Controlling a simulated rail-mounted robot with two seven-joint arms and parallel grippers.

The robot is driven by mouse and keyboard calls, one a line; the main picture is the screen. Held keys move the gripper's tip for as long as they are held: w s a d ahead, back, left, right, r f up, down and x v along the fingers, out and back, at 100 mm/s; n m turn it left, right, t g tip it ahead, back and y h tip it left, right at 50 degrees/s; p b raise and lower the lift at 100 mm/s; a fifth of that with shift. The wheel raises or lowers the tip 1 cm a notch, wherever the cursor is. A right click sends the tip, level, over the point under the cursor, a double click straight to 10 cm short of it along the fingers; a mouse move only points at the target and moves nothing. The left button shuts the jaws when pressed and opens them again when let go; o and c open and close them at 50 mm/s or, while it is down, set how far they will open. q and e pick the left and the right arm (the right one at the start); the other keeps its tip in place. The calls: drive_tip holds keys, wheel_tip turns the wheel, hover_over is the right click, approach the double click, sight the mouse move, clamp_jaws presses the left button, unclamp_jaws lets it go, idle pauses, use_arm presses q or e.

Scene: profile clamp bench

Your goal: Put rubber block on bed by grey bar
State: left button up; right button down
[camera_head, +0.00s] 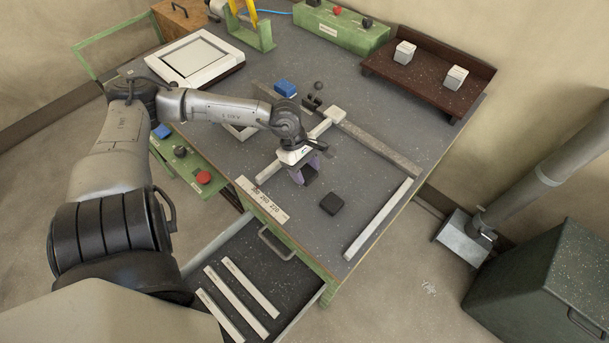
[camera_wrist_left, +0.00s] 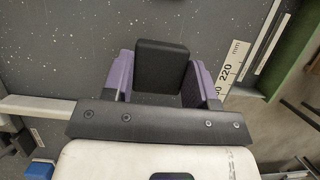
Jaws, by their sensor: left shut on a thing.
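My left gripper (camera_head: 305,176) is shut on a black rubber block (camera_head: 311,174). In the left wrist view the held block (camera_wrist_left: 161,68) sits between the purple fingers. The gripper is over the bench bed (camera_head: 300,222), near its front edge; whether the block touches the bed, I cannot tell. A long speckled grey bar (camera_head: 378,145) lies behind and to the right, apart from the held block. My right gripper is not in view.
A pale strip (camera_head: 378,218) runs along the bed's right side. A scale plate (camera_head: 263,200) is at the front edge, above an open drawer (camera_head: 282,285) with several pale strips. A blue block (camera_head: 285,88) and a brown tray (camera_head: 425,78) with two light blocks are farther back.

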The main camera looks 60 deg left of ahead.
sight(305, 178)
use_arm(q)
drive_tip(key=shift+s+a+f+b, duration=0.1)
drive_tip(key=shift+f+b, duration=0.35)
drive_tip(key=shift+f, duration=1.65)
drive_tip(key=shift+f, duration=0.1)
drive_tip(key=o, duration=0.9)
